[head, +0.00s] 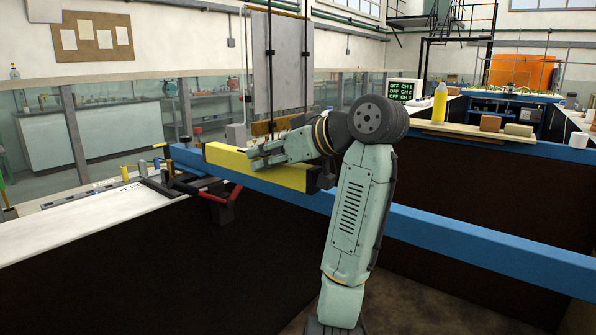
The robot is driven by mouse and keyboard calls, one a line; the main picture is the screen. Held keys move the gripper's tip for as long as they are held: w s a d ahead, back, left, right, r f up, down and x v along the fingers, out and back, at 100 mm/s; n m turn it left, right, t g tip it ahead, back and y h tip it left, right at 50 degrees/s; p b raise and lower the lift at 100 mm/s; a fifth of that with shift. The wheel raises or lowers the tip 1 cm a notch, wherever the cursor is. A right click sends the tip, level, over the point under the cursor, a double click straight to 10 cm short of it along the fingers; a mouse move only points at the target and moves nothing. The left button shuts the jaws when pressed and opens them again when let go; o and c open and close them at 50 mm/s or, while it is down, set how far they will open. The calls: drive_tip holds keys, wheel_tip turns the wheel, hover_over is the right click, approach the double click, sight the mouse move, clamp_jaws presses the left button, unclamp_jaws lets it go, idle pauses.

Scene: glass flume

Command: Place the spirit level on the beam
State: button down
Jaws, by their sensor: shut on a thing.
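The spirit level is a long yellow bar (226,159) with a dark end on its right. It lies roughly along the line of the blue beam (470,240), in front of or over it in the head view. I cannot tell whether its underside touches the beam. My gripper (262,156) is shut on the spirit level near its middle, reaching in from the right.
A dark clamp-like fitting with red handles (222,196) sits by the beam's left end. A white worktop (90,222) lies at left. A wooden board (465,132) at right carries a yellow bottle (440,103) and blocks. A grey panel (278,70) hangs behind.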

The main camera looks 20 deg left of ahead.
drive_tip(key=shift+w+f, duration=0.15)
drive_tip(key=shift+f, duration=0.05)
drive_tip(key=w+p, duration=0.2)
drive_tip(key=w, duration=0.3)
drive_tip(key=w+f+p, duration=0.1)
drive_tip(key=w+p, duration=0.1)
drive_tip(key=w, duration=0.3)
drive_tip(key=w+p, duration=0.2)
drive_tip(key=w, duration=0.3)
drive_tip(key=shift+w+a+f, duration=0.15)
drive_tip(key=shift+w+a, duration=0.05)
drive_tip(key=f, duration=0.1)
drive_tip(key=f+p, duration=0.2)
drive_tip(key=shift+w, duration=0.25)
drive_tip(key=shift+f, duration=0.35)
drive_tip(key=shift+f, duration=0.2)
drive_tip(key=c, duration=1.3)
unclamp_jaws()
